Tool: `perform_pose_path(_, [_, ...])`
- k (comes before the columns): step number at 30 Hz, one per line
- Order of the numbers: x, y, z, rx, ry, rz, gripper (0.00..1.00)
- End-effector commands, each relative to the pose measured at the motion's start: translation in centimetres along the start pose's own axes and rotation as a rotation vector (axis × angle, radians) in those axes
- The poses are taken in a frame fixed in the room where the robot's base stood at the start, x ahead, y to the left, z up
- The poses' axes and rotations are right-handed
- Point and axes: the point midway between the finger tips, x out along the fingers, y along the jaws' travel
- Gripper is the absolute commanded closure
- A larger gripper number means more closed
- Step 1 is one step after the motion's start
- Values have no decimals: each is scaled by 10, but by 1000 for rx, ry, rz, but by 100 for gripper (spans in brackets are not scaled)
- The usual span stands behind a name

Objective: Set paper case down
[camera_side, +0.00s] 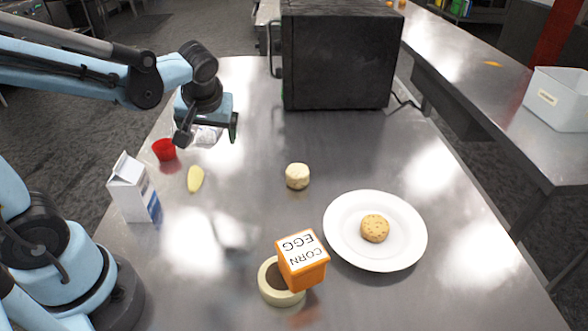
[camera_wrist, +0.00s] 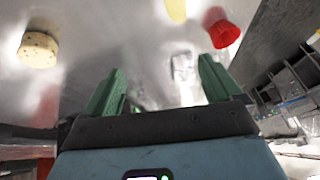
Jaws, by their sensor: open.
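The red paper case (camera_side: 164,150) stands on the steel table at the left, behind the milk carton. It also shows in the wrist view (camera_wrist: 224,33), at the top right, beyond the right fingertip. My gripper (camera_side: 208,133) is over the table to the right of the case, apart from it. Its two green fingers are spread in the wrist view (camera_wrist: 160,76), with no case between them. A clear, shiny thing (camera_side: 205,138) shows partly behind the gripper; I cannot tell what it is.
A yellow piece (camera_side: 195,179) and a milk carton (camera_side: 133,188) are near the case. A pale round piece (camera_side: 297,176) sits mid-table. A white plate (camera_side: 340,243) holds a cookie (camera_side: 375,228). An orange box (camera_side: 303,260) tilts on a round container (camera_side: 277,297). A black oven (camera_side: 338,60) stands behind.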

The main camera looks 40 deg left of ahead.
Motion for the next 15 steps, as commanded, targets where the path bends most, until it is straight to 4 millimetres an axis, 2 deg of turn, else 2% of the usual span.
perform_pose_path(9, [-43, 23, 49, 401, 102, 385, 8])
perform_pose_path(15, [-57, 32, 65, 528, 190, 508, 8])
